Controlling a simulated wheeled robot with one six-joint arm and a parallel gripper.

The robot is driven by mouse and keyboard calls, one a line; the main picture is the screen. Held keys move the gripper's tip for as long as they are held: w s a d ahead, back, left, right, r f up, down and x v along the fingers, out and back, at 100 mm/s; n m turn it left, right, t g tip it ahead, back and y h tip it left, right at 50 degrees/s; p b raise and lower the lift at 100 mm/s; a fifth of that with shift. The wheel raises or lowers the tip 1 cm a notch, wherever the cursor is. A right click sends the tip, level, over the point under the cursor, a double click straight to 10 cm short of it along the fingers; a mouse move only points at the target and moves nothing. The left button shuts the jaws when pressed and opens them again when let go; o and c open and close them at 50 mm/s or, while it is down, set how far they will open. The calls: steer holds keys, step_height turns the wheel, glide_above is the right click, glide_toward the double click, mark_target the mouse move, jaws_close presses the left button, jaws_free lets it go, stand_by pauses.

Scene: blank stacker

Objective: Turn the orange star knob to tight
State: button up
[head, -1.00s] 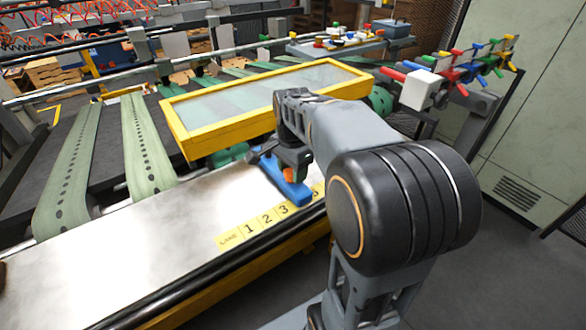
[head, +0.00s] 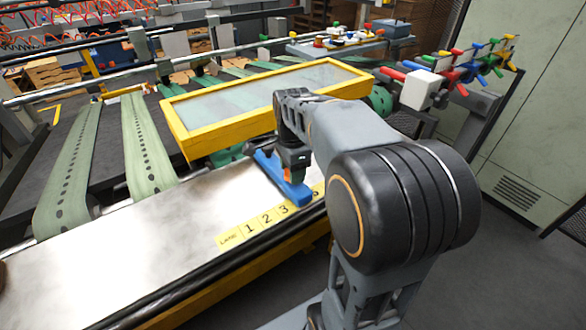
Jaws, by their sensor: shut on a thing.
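The orange star knob (head: 287,175) shows only as a small patch of orange under my gripper. It sits on a blue bar (head: 299,195) that lies across the metal plate near the yellow lane strip. My gripper (head: 293,164) points down over the bar and is shut on the knob. My gripper and wrist hide most of the knob, so its points and any tight mark cannot be made out.
A yellow-framed clear cover (head: 232,131) stands just behind my gripper. The metal plate (head: 130,240) is bare to the left. The lane strip (head: 249,230) runs along its front edge. Green belts (head: 150,150) lie behind. Coloured levers (head: 465,65) stand at the right.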

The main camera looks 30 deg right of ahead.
steer(key=o, duration=0.9)
step_height(320, 180, up, 14)
steer(key=shift+f, duration=0.1)
stand_by(0.6)
